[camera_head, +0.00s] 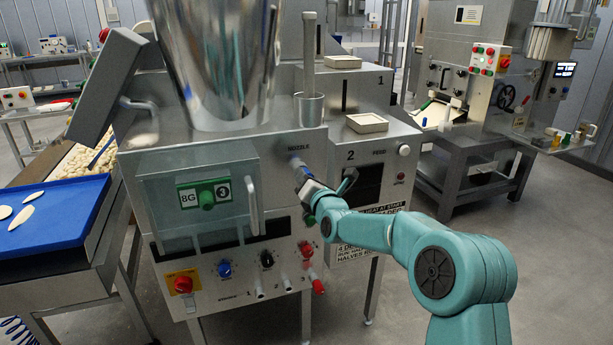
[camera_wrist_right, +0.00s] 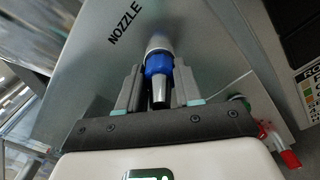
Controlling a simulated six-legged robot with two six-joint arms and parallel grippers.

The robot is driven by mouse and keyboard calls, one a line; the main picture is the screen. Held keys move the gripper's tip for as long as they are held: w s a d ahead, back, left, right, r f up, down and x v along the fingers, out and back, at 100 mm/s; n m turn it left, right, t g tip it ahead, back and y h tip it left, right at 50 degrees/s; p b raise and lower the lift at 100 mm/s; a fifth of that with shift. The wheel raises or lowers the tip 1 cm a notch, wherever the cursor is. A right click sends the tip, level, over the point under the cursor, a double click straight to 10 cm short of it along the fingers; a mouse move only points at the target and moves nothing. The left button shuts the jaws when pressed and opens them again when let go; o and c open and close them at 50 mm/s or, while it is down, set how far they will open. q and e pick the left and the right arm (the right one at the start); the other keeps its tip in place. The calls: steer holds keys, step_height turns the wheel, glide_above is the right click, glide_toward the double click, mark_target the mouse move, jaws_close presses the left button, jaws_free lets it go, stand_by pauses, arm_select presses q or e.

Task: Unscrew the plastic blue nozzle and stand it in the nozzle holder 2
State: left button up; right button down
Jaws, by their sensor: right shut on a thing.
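The blue nozzle (camera_head: 296,162) sits on the front of the steel filling machine under the word NOZZLE. In the right wrist view the blue nozzle (camera_wrist_right: 158,66) shows a blue collar and a darker tip, in line with a pale metal spout behind it. My right gripper (camera_head: 303,178) reaches it from the right; in the wrist view the right gripper's (camera_wrist_right: 160,88) two grey fingers stand on either side of the nozzle, shut on it. My left gripper is not in view.
A glass-fronted box with a green 8G label (camera_head: 204,194) is left of the nozzle. Knobs and a red button (camera_head: 183,284) are below. A blue tray (camera_head: 55,215) with pale pieces lies at left. A shelf with small items (camera_head: 560,142) is at right. Open floor lies between.

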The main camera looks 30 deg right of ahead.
steer(key=n, duration=0.2)
steer(key=shift+f+n, duration=0.1)
steer(key=shift+n, duration=0.3)
steer(key=c, duration=0.7)
jaws_free()
